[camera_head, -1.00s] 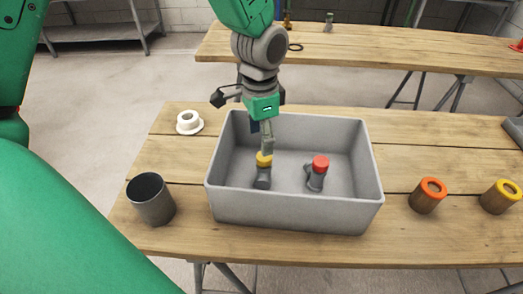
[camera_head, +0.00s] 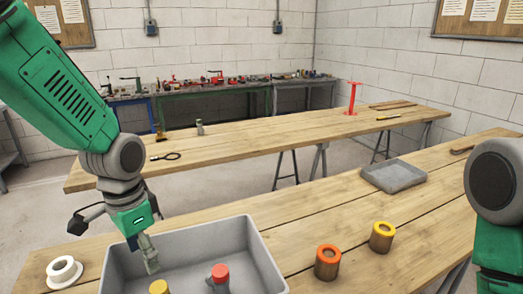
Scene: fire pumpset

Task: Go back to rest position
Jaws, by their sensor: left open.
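My left gripper (camera_head: 148,256) hangs from my green left arm at the left, over the left part of the grey bin (camera_head: 262,258). It is open, with one finger clearly visible. A yellow-capped fitting (camera_head: 159,287) is just below the fingertips and apart from them as far as I can see. It is mostly cut off by the bottom edge. A red-capped fitting (camera_head: 220,276) stands in the bin to its right. Part of my right arm shows at the right edge, but its gripper is not in view.
A white flanged ring (camera_head: 63,272) lies left of the bin. An orange-topped cylinder (camera_head: 328,262) and a yellow-topped cylinder (camera_head: 381,237) stand right of it. A shallow grey tray (camera_head: 394,176) lies behind them. Another wooden table (camera_head: 250,135) stands farther back.

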